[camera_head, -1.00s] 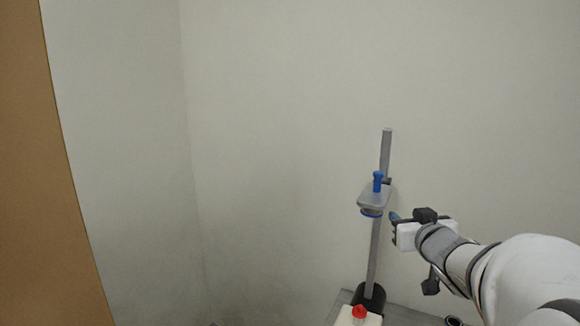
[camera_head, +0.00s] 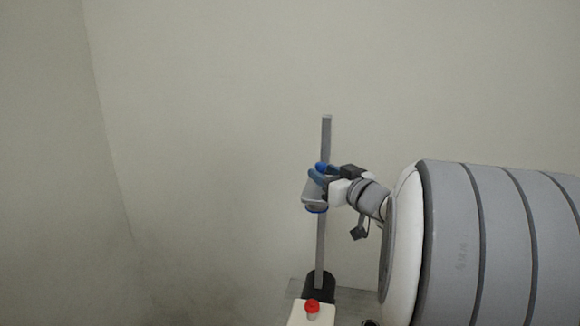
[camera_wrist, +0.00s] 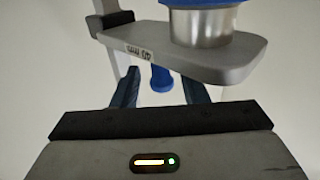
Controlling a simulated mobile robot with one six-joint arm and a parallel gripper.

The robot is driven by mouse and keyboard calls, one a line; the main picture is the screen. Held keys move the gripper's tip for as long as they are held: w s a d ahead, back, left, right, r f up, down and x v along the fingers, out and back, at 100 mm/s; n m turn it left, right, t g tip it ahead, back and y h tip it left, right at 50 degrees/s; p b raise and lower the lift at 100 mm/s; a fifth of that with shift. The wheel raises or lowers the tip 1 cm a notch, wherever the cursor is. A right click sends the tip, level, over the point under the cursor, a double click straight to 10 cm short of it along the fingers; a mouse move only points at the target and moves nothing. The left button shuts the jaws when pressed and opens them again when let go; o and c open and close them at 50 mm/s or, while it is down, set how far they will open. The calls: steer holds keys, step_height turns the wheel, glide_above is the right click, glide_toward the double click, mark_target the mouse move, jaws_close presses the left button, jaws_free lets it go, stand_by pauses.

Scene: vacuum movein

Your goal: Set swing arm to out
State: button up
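The swing arm (camera_head: 311,195) is a grey plate on a vertical grey post (camera_head: 321,240). A blue ring shows under it in the head view. In the wrist view the plate (camera_wrist: 235,62) carries a metal cylinder (camera_wrist: 200,27) with a blue rim and a small label. A blue handle (camera_wrist: 161,78) points down from the plate in that view. My gripper (camera_wrist: 159,73) is open, with one dark blue finger on each side of the handle and a gap at each side. In the head view my gripper (camera_head: 319,174) is at the plate, and its fingers mostly hide the handle.
A white block with a red button (camera_head: 312,307) stands in front of the post's black base (camera_head: 319,286), by a grey surface (camera_head: 350,297). Plain walls stand behind and at left. My arm fills the right side.

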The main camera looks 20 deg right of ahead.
mark_target(323, 173)
steer(key=shift+w+a, duration=0.2)
steer(key=shift+w, duration=0.75)
steer(key=shift+w+a, duration=0.2)
steer(key=shift+w, duration=0.75)
steer(key=shift+f, duration=0.1)
jaws_close()
